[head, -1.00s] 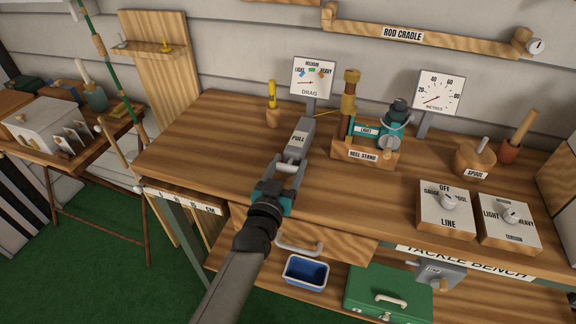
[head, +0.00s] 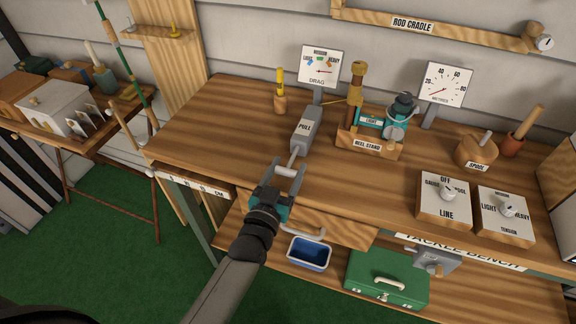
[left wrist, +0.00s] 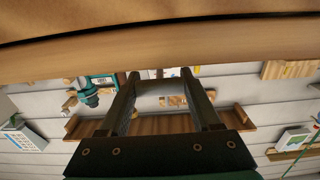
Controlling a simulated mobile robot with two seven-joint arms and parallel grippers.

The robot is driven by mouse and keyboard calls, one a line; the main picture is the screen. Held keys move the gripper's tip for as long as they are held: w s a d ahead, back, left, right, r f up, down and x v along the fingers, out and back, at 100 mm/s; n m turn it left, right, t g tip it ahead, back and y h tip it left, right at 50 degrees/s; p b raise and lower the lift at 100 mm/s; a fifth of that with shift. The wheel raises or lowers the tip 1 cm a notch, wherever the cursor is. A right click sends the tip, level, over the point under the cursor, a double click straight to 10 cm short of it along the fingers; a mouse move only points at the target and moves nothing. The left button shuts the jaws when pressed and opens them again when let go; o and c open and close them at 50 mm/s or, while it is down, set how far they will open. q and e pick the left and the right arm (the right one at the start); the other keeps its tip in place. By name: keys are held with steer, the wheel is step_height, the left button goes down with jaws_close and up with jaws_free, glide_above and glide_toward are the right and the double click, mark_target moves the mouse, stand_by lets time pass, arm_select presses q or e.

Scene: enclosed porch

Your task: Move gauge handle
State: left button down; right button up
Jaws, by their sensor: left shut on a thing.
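The grey gauge body labelled PULL (head: 306,131) lies on the bench below the DRAG dial (head: 320,67). A thin rod comes out of its near end toward me, ending at a pale handle bar (head: 289,169). My left gripper (head: 288,170) is shut on this handle, near the bench's front edge. In the left wrist view the two dark fingers (left wrist: 163,95) show with a pale bar across their tips; the hold is hard to make out there. The dial's red needle points toward the HEAVY side. My right gripper is not in view.
The reel stand (head: 368,145) stands right of the gauge, and a small wooden cup (head: 280,104) left of it. The LINE (head: 444,205) and TENSION (head: 505,214) boxes sit farther right. A drawer handle (head: 302,236) and blue bin (head: 309,254) are below the bench edge.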

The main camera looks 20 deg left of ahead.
arm_select(q)
steer(key=shift+c, duration=2.2)
jaws_free()
steer(key=shift+s+f, duration=0.1)
steer(key=shift+s, duration=0.1)
steer(key=shift+o, duration=0.8)
steer(key=shift+s, duration=0.1)
steer(key=shift+o, duration=1)
steer(key=s+p, duration=0.1)
steer(key=s, duration=1.4)
steer(key=shift+a, duration=0.25)
